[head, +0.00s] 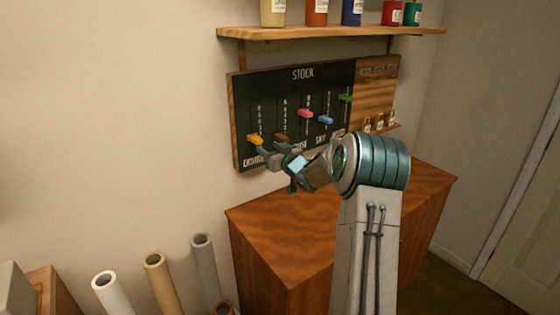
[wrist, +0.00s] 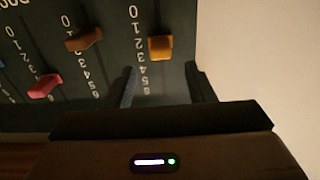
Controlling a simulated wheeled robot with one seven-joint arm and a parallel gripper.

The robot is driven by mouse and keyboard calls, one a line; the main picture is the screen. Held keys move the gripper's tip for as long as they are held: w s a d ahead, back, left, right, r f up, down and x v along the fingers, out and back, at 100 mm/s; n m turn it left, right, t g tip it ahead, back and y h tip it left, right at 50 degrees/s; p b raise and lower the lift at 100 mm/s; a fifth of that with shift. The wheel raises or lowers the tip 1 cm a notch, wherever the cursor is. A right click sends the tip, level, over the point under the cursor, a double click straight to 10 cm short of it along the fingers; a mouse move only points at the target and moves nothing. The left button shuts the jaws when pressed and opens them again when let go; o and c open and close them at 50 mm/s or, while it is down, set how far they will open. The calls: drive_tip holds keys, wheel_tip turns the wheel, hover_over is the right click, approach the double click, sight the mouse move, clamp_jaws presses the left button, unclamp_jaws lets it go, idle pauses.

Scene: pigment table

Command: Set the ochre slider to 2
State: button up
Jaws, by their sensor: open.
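The ochre slider (head: 255,139) is a yellow-orange knob on the leftmost track of the black STOCK board (head: 292,80), low on that track. My gripper (head: 268,157) is open just below and right of the knob in the head view. In the wrist view my gripper (wrist: 160,67) has its fingers on either side of the knob's line, with the knob just beyond the tips. No contact shows.
A brown slider (head: 282,138) is on the neighbouring track, close to my gripper. Pink (head: 305,113), blue (head: 326,120) and green (head: 346,97) sliders stand further right. A wooden cabinet (head: 290,220) is below, and a shelf (head: 330,32) with jars is above.

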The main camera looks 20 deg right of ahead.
drive_tip(key=s, duration=0.3)
drive_tip(key=s+d+b, duration=0.1)
drive_tip(key=s, duration=0.1)
drive_tip(key=shift+s, duration=0.35)
drive_tip(key=s+a+f+g+h, duration=0.1)
drive_tip(key=s+a+g, duration=0.3)
drive_tip(key=s, duration=0.9)
drive_tip(key=s+a+f+m+g+h, duration=0.1)
drive_tip(key=s+a+f+g, duration=0.1)
drive_tip(key=s+a+g, duration=0.3)
drive_tip(key=s+a+f+m+g+h, duration=0.1)
drive_tip(key=s+a+g, duration=0.4)
drive_tip(key=s, duration=1.7)
drive_tip(key=a, duration=0.5)
drive_tip(key=shift+s+a+f, duration=0.2)
drive_tip(key=shift+s+f, duration=0.1)
drive_tip(key=shift+s, duration=0.1)
